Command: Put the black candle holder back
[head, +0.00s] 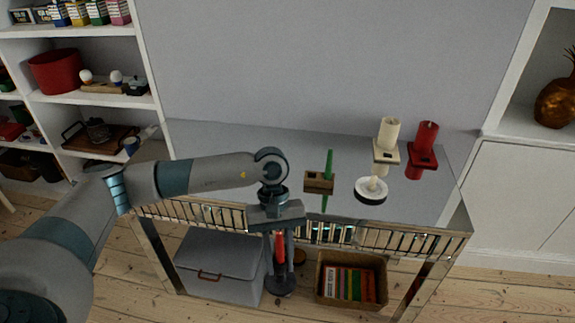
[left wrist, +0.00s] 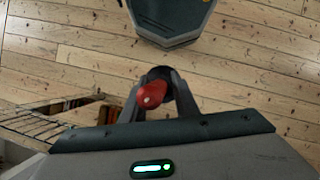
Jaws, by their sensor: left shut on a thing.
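The black candle holder (head: 281,288) has a dark round base and carries a red candle (head: 280,248). My left gripper (head: 282,262) points down and is shut on the holder, with the candle upright between the fingers. In the head view it appears in front of the table's front edge, below the level of the top. The table (head: 225,141) has a smooth grey top. My right gripper is not in view.
On the table stand a green candle in a wooden holder (head: 318,182), a white round holder (head: 371,191), a cream candle (head: 389,131) and a red candle holder (head: 421,157). The top's left part looks clear. A grey box (head: 215,270) and a book basket (head: 352,264) sit underneath.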

